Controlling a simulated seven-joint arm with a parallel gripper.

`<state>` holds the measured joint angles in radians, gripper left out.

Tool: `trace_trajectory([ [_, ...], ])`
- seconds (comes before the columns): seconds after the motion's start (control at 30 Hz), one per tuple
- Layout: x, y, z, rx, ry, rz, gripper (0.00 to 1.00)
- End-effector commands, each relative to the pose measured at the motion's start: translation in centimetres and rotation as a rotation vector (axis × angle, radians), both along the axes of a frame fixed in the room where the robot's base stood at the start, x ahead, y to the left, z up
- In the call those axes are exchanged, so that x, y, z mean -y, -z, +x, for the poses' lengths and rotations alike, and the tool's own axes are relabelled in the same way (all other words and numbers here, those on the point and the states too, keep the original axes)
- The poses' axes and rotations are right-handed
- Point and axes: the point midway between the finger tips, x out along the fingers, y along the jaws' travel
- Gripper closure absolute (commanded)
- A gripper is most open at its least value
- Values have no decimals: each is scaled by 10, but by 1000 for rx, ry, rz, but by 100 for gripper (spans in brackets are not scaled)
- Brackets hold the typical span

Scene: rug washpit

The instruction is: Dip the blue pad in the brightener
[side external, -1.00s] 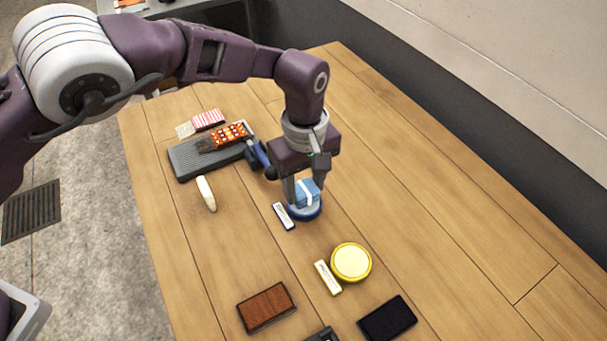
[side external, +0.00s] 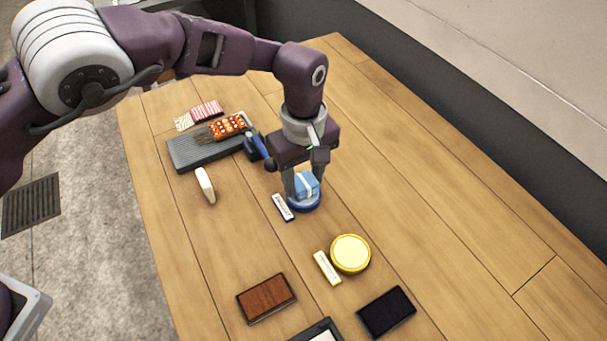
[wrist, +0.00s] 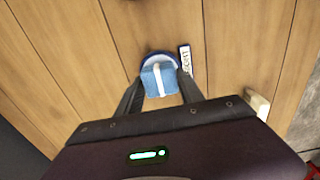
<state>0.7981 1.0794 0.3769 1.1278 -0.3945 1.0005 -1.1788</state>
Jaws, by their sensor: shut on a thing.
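The blue pad (side external: 307,184), a small block with a white band, is held between the fingers of my gripper (side external: 303,188). It also shows in the wrist view (wrist: 159,80) between both fingers. A round blue-rimmed dish (side external: 304,206) is directly beneath the pad; the pad and gripper hide most of it. I cannot tell whether the pad touches what is in the dish. A small white label plate with a blue edge (side external: 283,207) lies beside the dish; its lettering is too small to read surely.
A yellow round dish (side external: 350,254) with its label plate (side external: 327,268) is nearer the front. A brown block (side external: 266,298) and a black pad (side external: 386,312) lie in front. A grey ribbed mat (side external: 195,153), a patterned rug piece (side external: 228,126) and a cream-coloured block (side external: 205,185) are behind left. The table's right side is clear.

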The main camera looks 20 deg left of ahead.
Motion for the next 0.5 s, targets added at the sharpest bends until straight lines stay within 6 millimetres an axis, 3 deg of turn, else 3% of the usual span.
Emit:
trace_trajectory([
  [0.5,0,7,0,-1,0,0,88],
])
